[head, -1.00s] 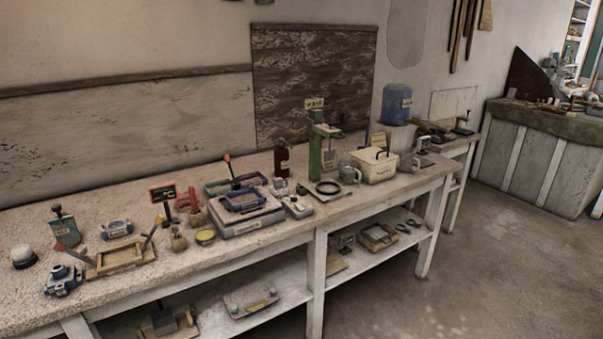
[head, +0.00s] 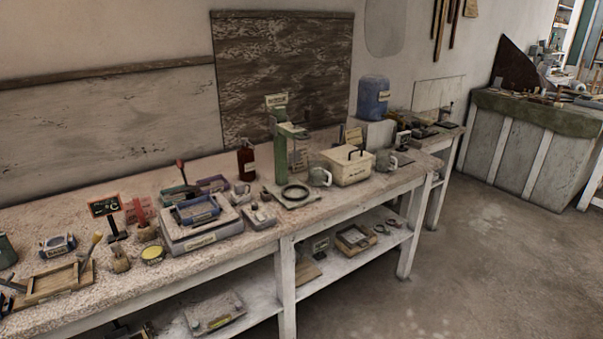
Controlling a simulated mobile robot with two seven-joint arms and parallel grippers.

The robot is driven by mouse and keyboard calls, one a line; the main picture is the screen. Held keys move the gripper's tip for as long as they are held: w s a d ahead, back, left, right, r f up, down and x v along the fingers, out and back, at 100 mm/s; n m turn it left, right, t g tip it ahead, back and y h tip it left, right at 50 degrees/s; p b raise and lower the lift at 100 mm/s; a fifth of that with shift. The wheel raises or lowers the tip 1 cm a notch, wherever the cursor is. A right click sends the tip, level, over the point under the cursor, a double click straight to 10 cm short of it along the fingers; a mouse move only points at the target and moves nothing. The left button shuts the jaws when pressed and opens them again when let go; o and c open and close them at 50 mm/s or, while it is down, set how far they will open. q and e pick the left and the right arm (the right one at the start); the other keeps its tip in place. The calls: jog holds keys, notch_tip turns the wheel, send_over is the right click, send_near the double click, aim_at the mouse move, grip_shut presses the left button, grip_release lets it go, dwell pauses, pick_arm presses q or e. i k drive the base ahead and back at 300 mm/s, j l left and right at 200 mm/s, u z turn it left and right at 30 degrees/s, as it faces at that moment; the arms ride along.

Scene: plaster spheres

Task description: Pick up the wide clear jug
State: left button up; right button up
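Two greyish, see-through-looking jugs or mugs stand on the long workbench (head: 330,205). One jug (head: 319,177) is between the green stand (head: 281,160) and the cream box (head: 347,168). The other jug (head: 386,164) is just right of the cream box. They are small in view, and I cannot tell which is the wide clear jug. Neither of my grippers is in the head view.
A blue container (head: 373,98) stands at the bench's far end. A dark brown bottle (head: 246,162) and a grey case (head: 202,230) are left of the green stand. Wooden trays and tools crowd the left end. Open floor (head: 460,270) lies at the right.

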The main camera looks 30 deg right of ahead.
aim_at(318, 171)
jog(key=i+l+u, duration=0.25)
jog(key=l, duration=0.65)
jog(key=l+u, duration=0.25)
jog(key=l, duration=0.6)
jog(key=l+u, duration=0.1)
jog(key=l, duration=1.75)
